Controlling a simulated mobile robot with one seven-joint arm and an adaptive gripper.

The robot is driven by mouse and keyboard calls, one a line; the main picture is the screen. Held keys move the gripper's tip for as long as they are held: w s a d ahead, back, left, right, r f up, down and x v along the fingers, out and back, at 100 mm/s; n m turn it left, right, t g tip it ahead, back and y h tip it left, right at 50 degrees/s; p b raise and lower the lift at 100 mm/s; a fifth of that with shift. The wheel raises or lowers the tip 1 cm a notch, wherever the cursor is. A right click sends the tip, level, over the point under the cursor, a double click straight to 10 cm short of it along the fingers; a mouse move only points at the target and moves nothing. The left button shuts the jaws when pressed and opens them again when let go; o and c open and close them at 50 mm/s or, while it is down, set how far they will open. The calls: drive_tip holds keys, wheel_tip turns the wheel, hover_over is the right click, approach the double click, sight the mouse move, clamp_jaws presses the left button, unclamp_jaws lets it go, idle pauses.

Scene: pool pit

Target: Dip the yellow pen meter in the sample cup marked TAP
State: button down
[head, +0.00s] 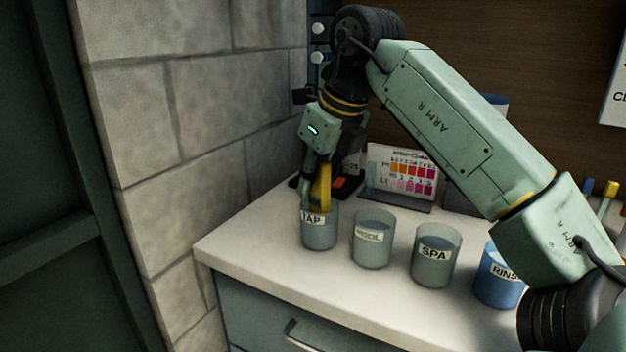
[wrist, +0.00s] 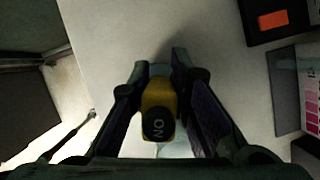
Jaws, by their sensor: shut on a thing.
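The yellow pen meter (head: 321,187) is held in my gripper (head: 318,195), above and at the mouth of the cup marked TAP (head: 320,232). In the wrist view the meter (wrist: 158,105) shows end-on, with a dark cap lettered "ON", between the two fingers of my gripper (wrist: 160,95). The meter's lower end is hidden by the fingers and the cup, so I cannot tell whether its tip is in the liquid. The TAP cup stands upright at the left end of the row, near the counter's left edge.
Right of TAP stand a cup with a hard-to-read label (head: 372,240), the SPA cup (head: 435,256) and the blue RINSE cup (head: 497,277). A colour chart (head: 402,172) stands behind them. A block wall (head: 205,120) is close on the left. The counter front (head: 240,255) is clear.

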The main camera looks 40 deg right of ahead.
drive_tip(key=shift+r+p, duration=4.45)
drive_tip(key=shift+r, duration=0.7)
